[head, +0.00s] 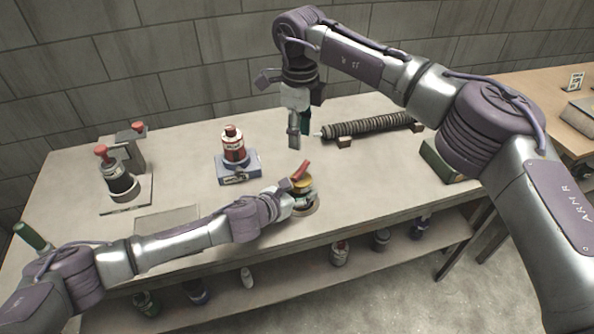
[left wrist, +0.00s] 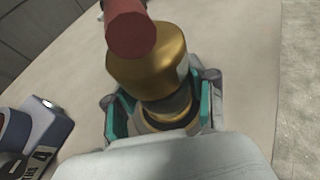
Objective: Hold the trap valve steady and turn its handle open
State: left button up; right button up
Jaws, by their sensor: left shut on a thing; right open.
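The trap valve (head: 303,184) stands on the table near its front edge, with a brass body and a red handle (head: 300,170) that slants up at its top. In the left wrist view the brass body (left wrist: 150,65) sits between the teal finger pads, and the red handle (left wrist: 130,30) points toward the camera. My left gripper (left wrist: 157,112) is shut on the valve's lower body. My right gripper (head: 299,128) is open and empty, pointing down above the table behind the valve. The valve's base is partly hidden by my left gripper.
A ribbed dark tube (head: 368,125) lies on small wooden blocks at the back right. A red bottle on a blue stand (head: 238,172) is left of the valve. A red-knobbed device (head: 120,180) stands far left. A green box (head: 440,160) is at the right. Several bottles sit on the lower shelf.

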aim_at(297, 174)
jog(key=f+m, duration=0.3)
jog(key=m, duration=0.3)
jog(key=f+m, duration=0.4)
jog(key=m, duration=0.2)
jog(key=s+f+m, duration=0.1)
jog(key=f+m, duration=0.2)
jog(key=m, duration=0.4)
jog(key=shift+s+a+f, duration=0.1)
jog(key=shift+a+f, duration=0.1)
jog(key=shift+a, duration=0.05)
grip_shut()
